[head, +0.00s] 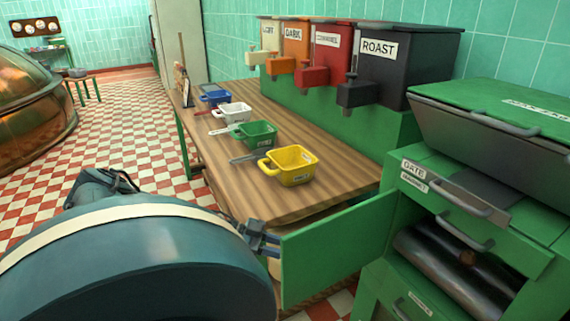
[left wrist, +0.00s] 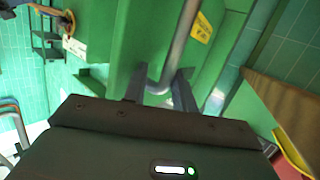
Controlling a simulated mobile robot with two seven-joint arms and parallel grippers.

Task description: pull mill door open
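The green mill (head: 440,225) stands at the right. Its green door (head: 330,250) is swung out to the left, and a dark roller (head: 450,265) shows inside the mill. My left gripper (head: 262,240) is at the door's free edge. In the left wrist view, the left fingers (left wrist: 160,92) stand on either side of the bent end of a grey bar handle (left wrist: 178,50) and appear closed on it. The handle is on a green panel with a yellow label (left wrist: 201,27). The handle is hidden in the head view. My right gripper is not in view.
A wooden table (head: 230,165) holds yellow (head: 293,178), green (head: 258,145), white (head: 235,125) and blue (head: 215,105) containers. Labelled dispensers (head: 400,60) stand behind them. A copper kettle (head: 30,115) is at the far left. The checkered floor (head: 125,130) between is clear.

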